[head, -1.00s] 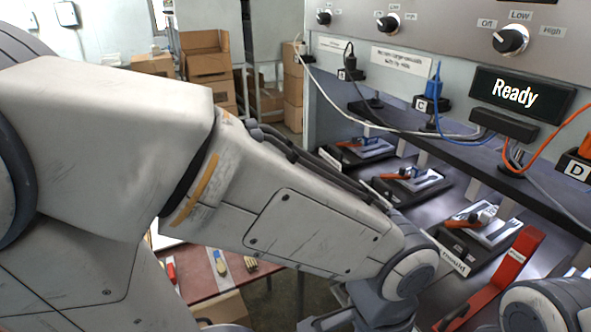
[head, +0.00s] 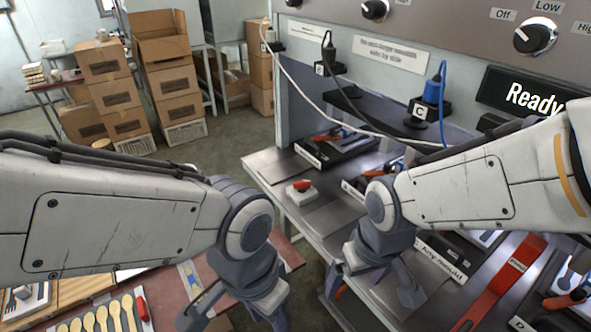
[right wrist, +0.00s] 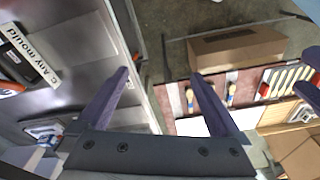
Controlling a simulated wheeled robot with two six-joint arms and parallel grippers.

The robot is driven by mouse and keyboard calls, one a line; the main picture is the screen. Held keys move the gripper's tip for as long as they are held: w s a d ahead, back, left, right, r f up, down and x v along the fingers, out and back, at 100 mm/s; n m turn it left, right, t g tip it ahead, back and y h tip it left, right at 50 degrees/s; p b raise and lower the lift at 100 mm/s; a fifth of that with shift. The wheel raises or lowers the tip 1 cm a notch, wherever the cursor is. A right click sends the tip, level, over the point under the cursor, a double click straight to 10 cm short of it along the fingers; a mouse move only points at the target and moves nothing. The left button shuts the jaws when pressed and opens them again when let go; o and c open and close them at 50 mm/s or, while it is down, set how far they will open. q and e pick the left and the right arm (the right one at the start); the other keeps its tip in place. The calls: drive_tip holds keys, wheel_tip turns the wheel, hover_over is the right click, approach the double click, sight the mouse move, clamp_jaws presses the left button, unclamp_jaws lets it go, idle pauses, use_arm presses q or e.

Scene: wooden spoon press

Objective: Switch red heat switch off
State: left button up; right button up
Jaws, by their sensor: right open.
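A red button on a small white base (head: 300,188) sits on the metal bench at its left end in the head view. No other red switch shows clearly. My right gripper (head: 378,285) is over the bench's front edge, nearer to me than the button and to its right. Its two fingers are apart and empty in the right wrist view (right wrist: 160,76), with the bench edge and floor beyond them. My left gripper (head: 235,312) is low in front of the bench, over the red-topped table. Its fingers look apart, and its lower part is cut off by the frame.
Black knobs (head: 535,37) and a "Ready" display (head: 530,95) are on the panel above. Cables hang from plugs (head: 432,92) over the bench. A long red lever (head: 505,283) and molds lie at right. Wooden spoons (head: 102,318) lie at lower left. Cardboard boxes (head: 160,85) stand behind.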

drive_tip(key=w+d+m+t+p, duration=0.1)
drive_tip(key=w+d+m+p, duration=0.15)
drive_tip(key=w+d, duration=0.4)
drive_tip(key=t, duration=0.2)
approach(302, 183)
drive_tip(key=p+x, duration=0.2)
drive_tip(key=x, duration=0.6)
drive_tip(key=shift+w+f, duration=0.1)
drive_tip(key=shift+f, duration=0.25)
